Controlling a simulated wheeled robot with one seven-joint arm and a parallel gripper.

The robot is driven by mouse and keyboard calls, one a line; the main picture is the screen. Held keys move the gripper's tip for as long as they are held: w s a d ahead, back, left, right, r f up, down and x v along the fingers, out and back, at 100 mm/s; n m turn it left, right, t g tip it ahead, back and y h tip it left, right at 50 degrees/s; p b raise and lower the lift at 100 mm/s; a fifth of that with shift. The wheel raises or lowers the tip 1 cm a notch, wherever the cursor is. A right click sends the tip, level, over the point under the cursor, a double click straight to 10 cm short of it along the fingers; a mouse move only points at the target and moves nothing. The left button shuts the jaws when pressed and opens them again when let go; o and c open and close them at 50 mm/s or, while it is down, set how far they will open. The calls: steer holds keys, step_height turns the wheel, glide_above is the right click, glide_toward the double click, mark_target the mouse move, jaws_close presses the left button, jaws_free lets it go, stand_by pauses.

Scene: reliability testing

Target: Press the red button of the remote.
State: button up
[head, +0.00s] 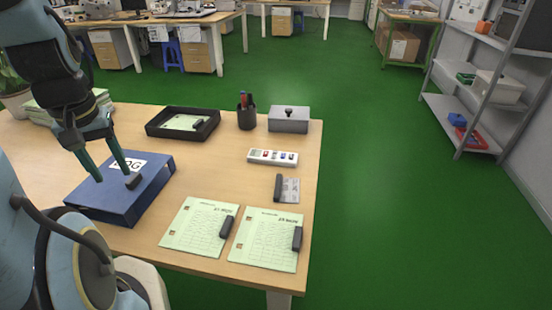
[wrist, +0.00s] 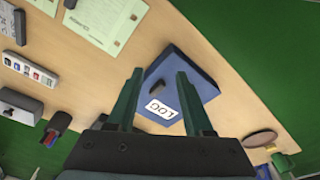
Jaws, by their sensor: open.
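The remote (head: 272,157) is a white strip with several coloured buttons, red and blue among them. My gripper (head: 114,178) is open and empty over the blue LOG binder (head: 118,205), well to the left of the remote. In the wrist view my gripper (wrist: 159,75) has its fingers spread above the binder, with nothing between them but the view of it below.
A grey lidded box (head: 289,120), a black pen cup (head: 247,115) and a black tray (head: 158,125) stand behind the remote. A dark stapler-like piece with a card (head: 287,189) and two green sheets (head: 200,226) lie in front. A small black block (wrist: 156,86) rests on the binder.

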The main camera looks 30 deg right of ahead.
jaws_close()
stand_by(1.1)
